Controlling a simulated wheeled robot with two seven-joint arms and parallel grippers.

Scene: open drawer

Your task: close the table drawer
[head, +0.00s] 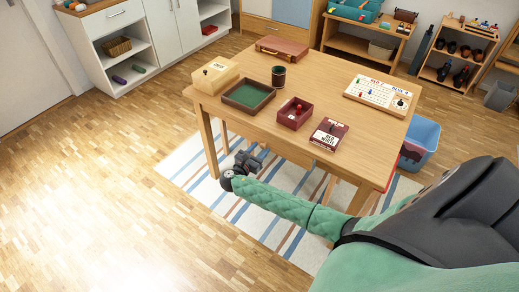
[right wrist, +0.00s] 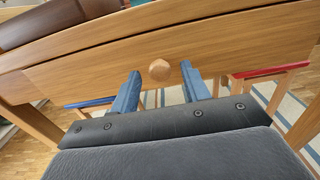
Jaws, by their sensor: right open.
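The wooden table (head: 345,133) stands on a striped rug, and its drawer front is hardly visible from above in the head view. In the right wrist view the wooden drawer front (right wrist: 235,52) spans the picture, with a round wooden knob (right wrist: 159,70) on it. My right gripper (head: 248,160) is low beside the table's near edge. Its two blue fingers (right wrist: 161,88) are apart, one on each side of the knob, and hold nothing. I cannot tell whether they touch the drawer front or how far it stands out. My left gripper is out of view.
On the tabletop are a green-lined tray (head: 248,96), a dark red box (head: 294,113), a card box (head: 329,134), a game board (head: 383,95) and a brown case (head: 282,48). A blue bin (head: 421,140) stands right of the table. Floor at left is clear.

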